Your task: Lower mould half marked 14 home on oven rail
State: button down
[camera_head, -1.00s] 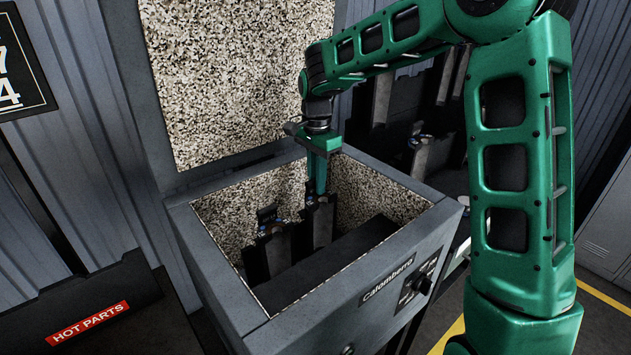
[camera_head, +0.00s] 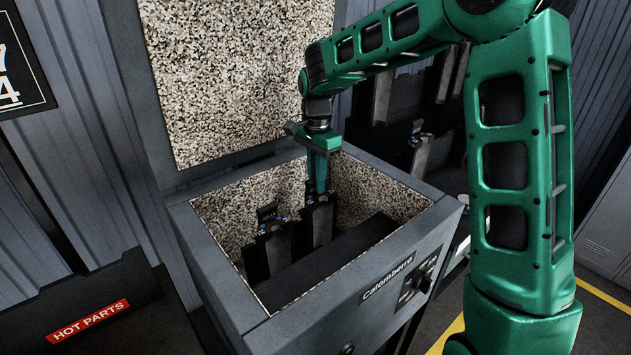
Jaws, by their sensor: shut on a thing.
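My gripper (camera_head: 319,188) reaches down into the open oven (camera_head: 206,262) and is shut on the top of a dark grey mould half (camera_head: 321,222). That mould half stands upright inside the oven; whether it rests fully on the rail is hidden by the oven's front wall. A second dark mould half (camera_head: 275,250) stands upright just left of it, with small blue and orange details on its top. The number 14 cannot be read on either. A wide dark block or bar (camera_head: 335,258) lies in front of them inside the oven and hides the rail.
The oven's speckled lid (camera_head: 235,80) stands open at the back. A dark bin labelled HOT PARTS (camera_head: 88,320) is at the lower left. A rack with more dark mould halves (camera_head: 422,155) stands behind the oven on the right. A yellow floor line (camera_head: 603,296) runs at the right.

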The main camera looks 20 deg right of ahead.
jog(key=shift+f, duration=0.6)
dwell(0.6)
jog(key=c, duration=1.6)
grip_release()
jog(key=shift+c, duration=0.2)
jog(key=shift+f, duration=0.15)
jog(key=r, duration=1)
jog(key=shift+w+r, duration=0.2)
jog(key=shift+r, duration=0.3)
notch_tip(320, 180, up, 7)
